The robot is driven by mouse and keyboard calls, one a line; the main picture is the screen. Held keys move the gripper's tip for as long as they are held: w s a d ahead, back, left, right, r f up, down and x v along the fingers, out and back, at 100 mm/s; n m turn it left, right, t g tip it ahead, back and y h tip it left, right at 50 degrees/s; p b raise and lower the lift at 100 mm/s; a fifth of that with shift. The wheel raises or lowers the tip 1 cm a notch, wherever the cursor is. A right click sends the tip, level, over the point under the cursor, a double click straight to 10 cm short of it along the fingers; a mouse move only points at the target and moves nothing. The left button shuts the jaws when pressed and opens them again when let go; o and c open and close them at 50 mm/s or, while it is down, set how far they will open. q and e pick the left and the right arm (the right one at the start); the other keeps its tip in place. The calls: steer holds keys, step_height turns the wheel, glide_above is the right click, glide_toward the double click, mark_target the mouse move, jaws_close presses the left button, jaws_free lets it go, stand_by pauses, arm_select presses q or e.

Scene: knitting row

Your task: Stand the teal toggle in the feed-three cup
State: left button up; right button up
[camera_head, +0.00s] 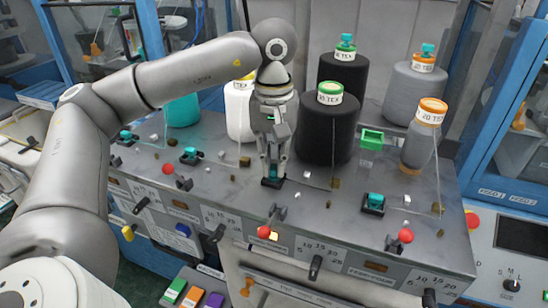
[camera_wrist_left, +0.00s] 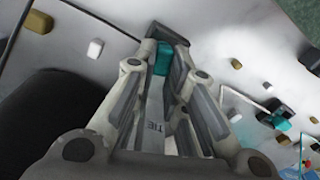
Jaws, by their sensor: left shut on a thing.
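My left gripper (camera_head: 273,158) points down over the metal deck, with its fingers shut on the teal toggle (camera_head: 273,172). The toggle also shows between the fingertips in the left wrist view (camera_wrist_left: 163,58). The toggle's lower end is at a small black cup (camera_head: 271,183), third from the left in the row, which I take for the feed-three cup; its dark rim shows in the left wrist view (camera_wrist_left: 168,34). The toggle looks roughly upright there. Whether it is fully seated is hidden by the fingers. My right gripper is not in view.
Teal toggles stand in neighbouring cups, at left (camera_head: 190,155) and right (camera_head: 373,203). Thin wires, brown and white blocks dot the deck (camera_head: 310,215).

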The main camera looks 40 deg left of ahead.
arm_select(q)
steer(key=shift+f, duration=0.25)
steer(key=o, duration=0.8)
steer(key=shift+r, duration=0.1)
step_height(320, 180, up, 12)
steer(key=shift+f, duration=0.1)
stand_by(0.8)
